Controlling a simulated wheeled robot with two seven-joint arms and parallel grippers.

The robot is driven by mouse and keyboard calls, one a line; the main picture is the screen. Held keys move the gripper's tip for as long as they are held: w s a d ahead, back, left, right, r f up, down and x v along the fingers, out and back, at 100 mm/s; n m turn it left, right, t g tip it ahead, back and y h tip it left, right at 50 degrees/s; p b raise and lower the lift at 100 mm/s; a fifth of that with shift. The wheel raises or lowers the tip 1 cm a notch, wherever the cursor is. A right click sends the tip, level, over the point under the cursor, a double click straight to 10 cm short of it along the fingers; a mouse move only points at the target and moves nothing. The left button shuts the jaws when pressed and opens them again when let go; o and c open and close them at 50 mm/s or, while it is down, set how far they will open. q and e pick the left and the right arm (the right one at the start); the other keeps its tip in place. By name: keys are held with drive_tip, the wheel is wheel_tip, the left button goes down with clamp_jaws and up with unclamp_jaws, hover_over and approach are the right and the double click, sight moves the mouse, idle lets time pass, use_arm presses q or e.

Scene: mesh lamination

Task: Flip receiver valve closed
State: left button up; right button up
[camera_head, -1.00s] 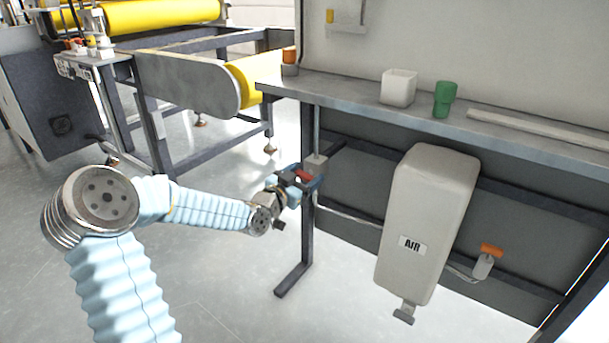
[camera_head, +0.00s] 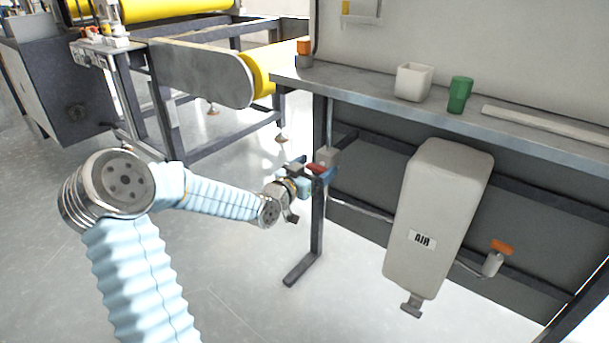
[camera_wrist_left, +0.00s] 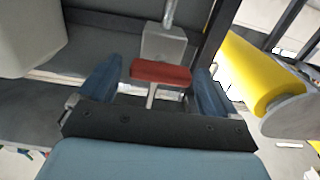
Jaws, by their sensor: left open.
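A valve with a red bar handle (camera_wrist_left: 160,73) and a grey box body (camera_wrist_left: 164,45) is straight ahead in the left wrist view. The red handle also shows in the head view (camera_head: 316,168), beside the bench's dark leg. My left gripper (camera_head: 312,173) is open, with one blue finger on each side of the red handle. Gaps show between handle and fingers in the wrist view. A grey tank labelled AIR (camera_head: 437,200) hangs under the bench, with a pipe running left toward the red-handled valve. My right gripper is not in view.
A second valve with an orange handle (camera_head: 501,247) is right of the tank. The bench top (camera_head: 380,88) holds a white container (camera_head: 414,82) and a green cup (camera_head: 460,94). A yellow roller machine stands at back left. Floor below the gripper is clear.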

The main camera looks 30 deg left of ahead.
use_arm(q)
drive_tip(key=s+a+p, duration=0.1)
drive_tip(key=s, duration=1.2)
drive_tip(key=shift+s, duration=0.15)
